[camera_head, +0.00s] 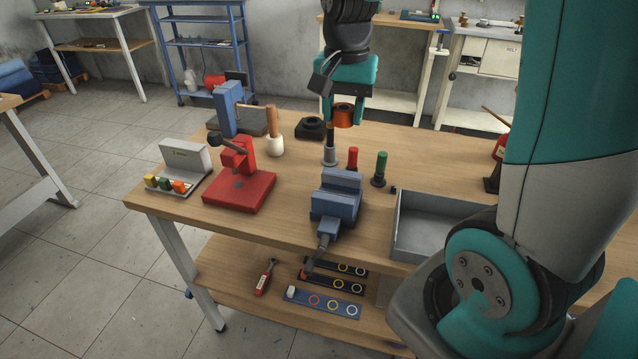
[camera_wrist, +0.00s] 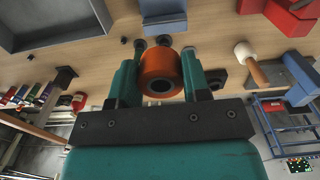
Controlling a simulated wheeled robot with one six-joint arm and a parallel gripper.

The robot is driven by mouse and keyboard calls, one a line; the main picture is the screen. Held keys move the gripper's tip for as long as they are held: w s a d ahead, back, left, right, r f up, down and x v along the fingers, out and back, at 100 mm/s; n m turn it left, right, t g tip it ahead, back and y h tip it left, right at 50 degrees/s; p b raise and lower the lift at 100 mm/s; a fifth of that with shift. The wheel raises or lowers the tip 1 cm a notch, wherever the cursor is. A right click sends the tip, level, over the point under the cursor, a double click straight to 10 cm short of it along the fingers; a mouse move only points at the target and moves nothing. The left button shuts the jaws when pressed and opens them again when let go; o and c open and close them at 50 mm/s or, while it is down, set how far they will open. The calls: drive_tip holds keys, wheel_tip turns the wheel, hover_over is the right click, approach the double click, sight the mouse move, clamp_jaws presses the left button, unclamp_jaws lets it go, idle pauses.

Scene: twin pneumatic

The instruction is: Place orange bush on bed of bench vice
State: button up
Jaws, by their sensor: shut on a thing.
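My gripper (camera_head: 343,112) is shut on the orange bush (camera_head: 344,116) and holds it in the air above the back of the wooden table. In the wrist view the orange bush (camera_wrist: 160,74) sits between the two teal fingers, its dark bore facing the camera. The blue bench vice (camera_head: 337,200) stands near the front middle of the table, nearer the head camera than my gripper. Its bed is between the blue jaws and shows only in part. The vice also shows in the wrist view (camera_wrist: 163,14), partly cut off at the top.
A red press (camera_head: 240,185) and a blue press (camera_head: 229,108) stand left of the vice. Upright posts with black, red (camera_head: 353,157) and green (camera_head: 381,167) tops stand behind it. A grey tray (camera_head: 440,225) lies to its right. A white-headed mallet (camera_head: 275,145) stands at the back.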

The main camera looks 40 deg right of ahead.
sight(337, 191)
drive_tip(key=shift+w+r, duration=0.2)
drive_tip(key=shift+w+f, duration=0.1)
drive_tip(key=shift+f, duration=0.2)
wheel_tip(337, 191, down, 19)
drive_tip(key=shift+d+f+b, duration=0.1)
drive_tip(key=shift+b, duration=0.5)
drive_tip(key=o, duration=1.1)
drive_tip(key=shift+f, duration=0.1)
drive_tip(key=shift+c, duration=0.2)
wheel_tip(337, 191, up, 12)
drive_tip(key=r, duration=0.1)
drive_tip(key=s+a+r+n+y, duration=0.2)
drive_tip(key=s+a+r+n, duration=0.2)
drive_tip(key=s+a+n, duration=0.4)
drive_tip(key=s+a+r+n+y, duration=0.2)
drive_tip(key=s+a+r+n, duration=0.2)
drive_tip(key=s+a+n, duration=0.4)
drive_tip(key=a+n, duration=0.1)
drive_tip(key=a, duration=0.3)
drive_tip(key=shift+s+a, duration=0.15)
drive_tip(key=shift+a, duration=0.25)
